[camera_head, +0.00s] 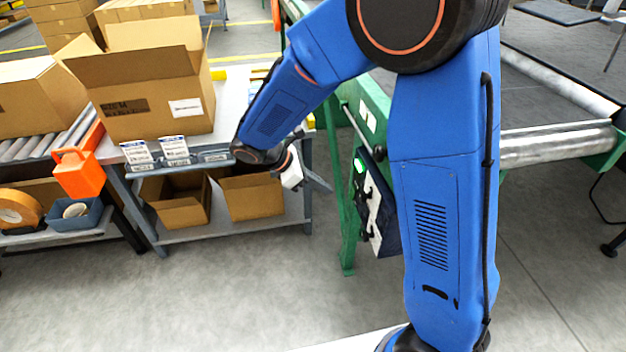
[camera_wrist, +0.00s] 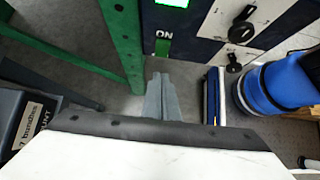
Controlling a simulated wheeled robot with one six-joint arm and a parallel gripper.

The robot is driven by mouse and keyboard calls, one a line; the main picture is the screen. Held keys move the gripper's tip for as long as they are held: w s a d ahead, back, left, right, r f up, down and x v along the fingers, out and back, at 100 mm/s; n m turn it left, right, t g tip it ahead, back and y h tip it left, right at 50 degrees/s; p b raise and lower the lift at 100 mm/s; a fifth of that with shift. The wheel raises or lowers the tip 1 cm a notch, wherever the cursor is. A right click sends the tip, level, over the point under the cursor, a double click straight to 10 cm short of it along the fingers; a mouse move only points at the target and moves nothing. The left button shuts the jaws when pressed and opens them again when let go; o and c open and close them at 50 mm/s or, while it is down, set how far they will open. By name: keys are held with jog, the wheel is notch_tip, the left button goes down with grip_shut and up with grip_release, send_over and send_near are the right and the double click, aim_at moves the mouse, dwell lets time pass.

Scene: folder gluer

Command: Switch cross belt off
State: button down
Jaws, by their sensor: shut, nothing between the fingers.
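The control panel (camera_head: 376,212) hangs on the green machine frame, partly behind my arm. It has a lit green light (camera_head: 358,165) and dark knobs on a pale face. In the wrist view, a lit green display (camera_wrist: 172,3) sits above the word "ON" and a green strip. A black rotary knob (camera_wrist: 242,25) shows on the white plate, with a second black knob (camera_wrist: 233,63) below it. No label naming the cross belt is readable. My gripper (camera_wrist: 161,77) is shut and empty, in front of the panel and apart from the knobs; it also shows left of the panel in the head view (camera_head: 322,185).
A green frame post (camera_wrist: 122,45) stands left of the panel. A grey bench (camera_head: 232,222) with cardboard boxes, an orange holder (camera_head: 78,172) and a blue bin (camera_head: 75,215) are at the left. A roller conveyor (camera_head: 560,145) is at the right. The floor below is clear.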

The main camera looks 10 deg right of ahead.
aim_at(351, 195)
jog(key=shift+d+f, duration=0.4)
jog(key=shift+d, duration=0.6)
jog(key=shift+d+f, duration=0.45)
jog(key=shift+d, duration=0.5)
jog(key=shift+d+f, duration=0.4)
jog(key=shift+d, duration=0.6)
